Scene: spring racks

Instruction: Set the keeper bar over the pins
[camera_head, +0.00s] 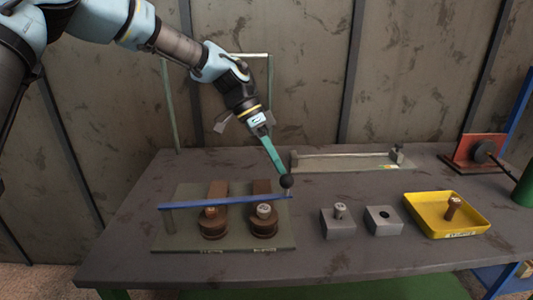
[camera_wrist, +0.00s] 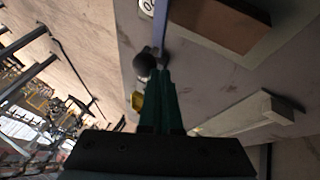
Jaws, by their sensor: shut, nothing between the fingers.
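The keeper bar (camera_head: 235,202) is a thin blue bar. It spans the green rack plate (camera_head: 170,243) from a post (camera_head: 169,222) at its left end to the plate's right side, passing across two brown spring units (camera_head: 213,225) (camera_head: 264,223) with pale pin tops. A black ball knob (camera_head: 287,181) stands at the bar's right end. My gripper (camera_head: 281,170) is shut and empty, its teal fingers slanting down with the tips beside the knob. In the wrist view the shut fingertips (camera_wrist: 162,72) are near the knob (camera_wrist: 145,64) and the blue bar (camera_wrist: 161,24); contact cannot be told.
Two grey blocks (camera_head: 338,226) (camera_head: 384,221) stand right of the rack; the left one holds a pin. A yellow tray (camera_head: 426,222) holds a brown pin (camera_head: 453,207). A long low fixture (camera_head: 340,163) lies behind. A red block (camera_head: 470,153) is at the far right.

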